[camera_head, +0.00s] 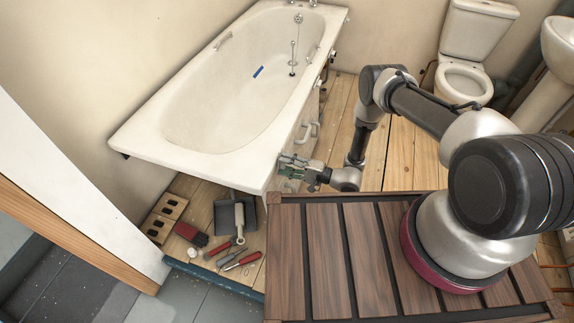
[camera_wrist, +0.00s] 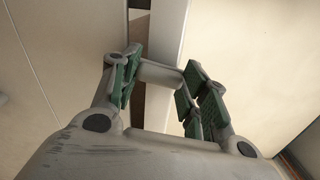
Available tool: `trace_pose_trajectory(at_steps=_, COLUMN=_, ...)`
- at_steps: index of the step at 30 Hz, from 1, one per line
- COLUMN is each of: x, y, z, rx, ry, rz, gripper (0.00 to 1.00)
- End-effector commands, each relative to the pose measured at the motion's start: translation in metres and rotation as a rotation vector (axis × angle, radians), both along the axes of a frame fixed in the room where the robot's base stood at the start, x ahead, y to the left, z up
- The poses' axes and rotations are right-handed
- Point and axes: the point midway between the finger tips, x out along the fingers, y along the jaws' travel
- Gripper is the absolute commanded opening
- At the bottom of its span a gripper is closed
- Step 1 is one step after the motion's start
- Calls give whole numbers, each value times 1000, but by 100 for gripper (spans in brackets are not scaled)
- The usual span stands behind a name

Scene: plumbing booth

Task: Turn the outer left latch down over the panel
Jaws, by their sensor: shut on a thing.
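My gripper (camera_head: 288,168) is at the near end of the bathtub's long side, just below the rim. In the wrist view its green-padded fingers (camera_wrist: 158,88) are shut on a short pale bar, which I take to be the outer left latch (camera_wrist: 160,73). The bar lies crosswise between the fingers, in front of a pale upright strip (camera_wrist: 168,30). The panel (camera_head: 304,122) with light handles (camera_head: 308,131) shows along the tub's side in the head view. My gripper hides the latch there. I cannot tell whether the latch overlaps the panel.
The white bathtub (camera_head: 150,140) overhangs the work area. Below its near end lie a dustpan (camera_head: 225,215), a red brush (camera_head: 190,234), hand tools (camera_head: 235,257) and a holed brick (camera_head: 164,218). A toilet (camera_head: 466,80) stands at the back right. Wooden floor (camera_head: 400,155) is clear between.

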Motion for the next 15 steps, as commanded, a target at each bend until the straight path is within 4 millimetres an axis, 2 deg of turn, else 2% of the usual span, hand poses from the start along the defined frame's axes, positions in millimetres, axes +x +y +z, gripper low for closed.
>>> trace_pose_trajectory(at_steps=15, x=1, y=2, z=1, rx=-28, ry=-80, rz=3, gripper=21)
